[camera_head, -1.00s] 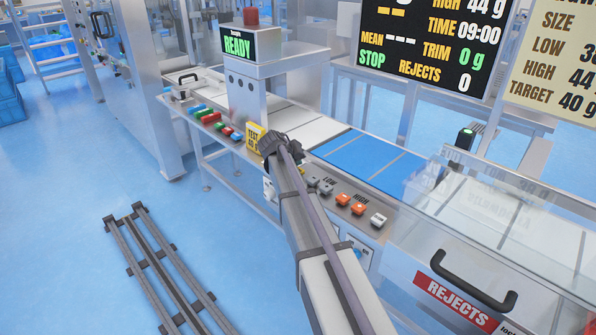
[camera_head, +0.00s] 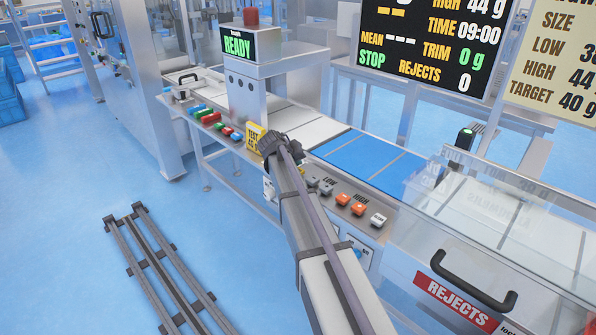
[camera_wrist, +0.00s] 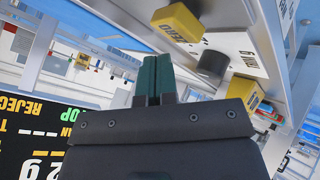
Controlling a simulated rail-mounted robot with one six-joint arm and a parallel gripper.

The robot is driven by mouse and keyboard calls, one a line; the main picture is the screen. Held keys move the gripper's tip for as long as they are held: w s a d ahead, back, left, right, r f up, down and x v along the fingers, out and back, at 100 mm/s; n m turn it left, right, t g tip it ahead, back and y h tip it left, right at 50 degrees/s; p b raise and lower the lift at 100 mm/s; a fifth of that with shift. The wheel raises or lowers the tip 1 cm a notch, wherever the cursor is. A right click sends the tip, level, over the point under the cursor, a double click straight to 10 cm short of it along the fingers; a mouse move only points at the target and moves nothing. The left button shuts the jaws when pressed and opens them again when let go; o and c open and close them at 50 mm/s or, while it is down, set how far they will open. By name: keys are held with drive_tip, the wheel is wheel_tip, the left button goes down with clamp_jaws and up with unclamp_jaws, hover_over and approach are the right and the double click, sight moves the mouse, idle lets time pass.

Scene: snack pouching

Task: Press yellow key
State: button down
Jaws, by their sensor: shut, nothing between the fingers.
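In the wrist view, which is upside down, a yellow key (camera_wrist: 178,22) with dark lettering sticks out from a pale panel. My gripper (camera_wrist: 154,60) has its two dark green fingers together with nothing between them. The fingertips point toward the panel and lie just beside the key in the picture; I see a small gap there, but the depth is hard to judge. In the head view my gripper (camera_head: 268,143) is over the front edge of the conveyor bench, its fingertips hidden by the wrist. A bit of yellow key (camera_head: 301,171) shows just right of my arm.
A yellow TEST block (camera_head: 254,137) stands close left of my gripper. Grey keys (camera_head: 326,187), orange keys (camera_head: 343,199) and a white key (camera_head: 378,220) line the bench to the right. A READY display (camera_head: 237,45) stands behind.

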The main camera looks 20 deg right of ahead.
drive_tip(key=shift+f, duration=0.1)
drive_tip(key=shift+f+b, duration=0.35)
drive_tip(key=shift+b, duration=0.1)
drive_tip(key=shift+f+b, duration=0.5)
drive_tip(key=shift+b, duration=0.05)
idle(0.4)
drive_tip(key=shift+r, duration=0.15)
drive_tip(key=shift+r+p, duration=0.8)
drive_tip(key=shift+p, duration=0.2)
wheel_tip(320, 180, up, 5)
drive_tip(key=p, duration=0.5)
drive_tip(key=shift+r, duration=0.1)
